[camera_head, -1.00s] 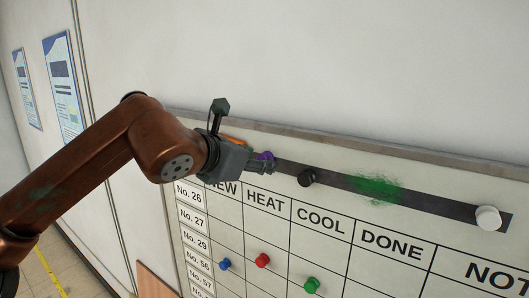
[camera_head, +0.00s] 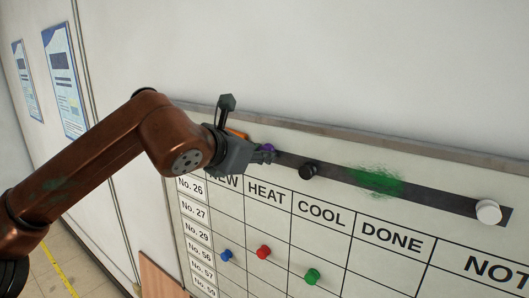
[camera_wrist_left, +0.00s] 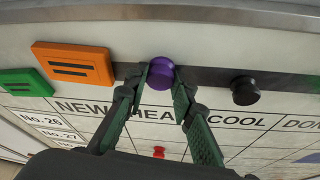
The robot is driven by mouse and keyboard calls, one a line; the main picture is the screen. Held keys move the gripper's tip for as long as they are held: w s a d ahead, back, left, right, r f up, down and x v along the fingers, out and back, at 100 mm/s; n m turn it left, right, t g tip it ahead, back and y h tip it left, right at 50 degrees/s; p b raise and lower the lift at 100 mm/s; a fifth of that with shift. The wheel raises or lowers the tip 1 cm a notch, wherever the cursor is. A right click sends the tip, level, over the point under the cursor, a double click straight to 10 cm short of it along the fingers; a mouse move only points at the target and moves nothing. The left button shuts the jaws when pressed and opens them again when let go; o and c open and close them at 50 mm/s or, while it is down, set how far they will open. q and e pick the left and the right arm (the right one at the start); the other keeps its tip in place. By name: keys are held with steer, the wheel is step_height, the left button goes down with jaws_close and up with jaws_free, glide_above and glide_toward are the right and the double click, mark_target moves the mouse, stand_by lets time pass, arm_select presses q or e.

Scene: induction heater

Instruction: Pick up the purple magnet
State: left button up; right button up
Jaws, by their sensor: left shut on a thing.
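The purple magnet (camera_wrist_left: 161,72) is a round knob at the dark magnetic strip along the top of the whiteboard. In the head view only a small part of the purple magnet (camera_head: 268,148) shows behind my fingers. My left gripper (camera_head: 268,155) is at the strip's left end. In the left wrist view my left gripper (camera_wrist_left: 162,88) has its two green fingers on either side of the purple magnet, shut on it. Whether the magnet still touches the strip I cannot tell. My right gripper is not in view.
A black magnet (camera_head: 308,171) and a white magnet (camera_head: 488,211) sit on the strip to the right. Blue (camera_head: 225,255), red (camera_head: 263,252) and green (camera_head: 312,276) magnets sit on the table grid below. Orange (camera_wrist_left: 72,63) and green (camera_wrist_left: 25,82) blocks are left of the gripper.

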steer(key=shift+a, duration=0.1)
arm_select(q)
steer(key=r+b, duration=0.1)
steer(key=r, duration=0.6)
steer(key=shift+s+b, duration=0.2)
steer(key=shift+b, duration=0.2)
steer(key=s+a+b, duration=0.3)
steer(key=s+a, duration=0.5)
steer(key=s, duration=0.2)
steer(key=s+a+b, duration=0.2)
steer(key=s+a, duration=0.6)
steer(key=s, duration=0.3)
steer(key=shift+s+b, duration=0.3)
steer(key=shift+b, duration=0.1)
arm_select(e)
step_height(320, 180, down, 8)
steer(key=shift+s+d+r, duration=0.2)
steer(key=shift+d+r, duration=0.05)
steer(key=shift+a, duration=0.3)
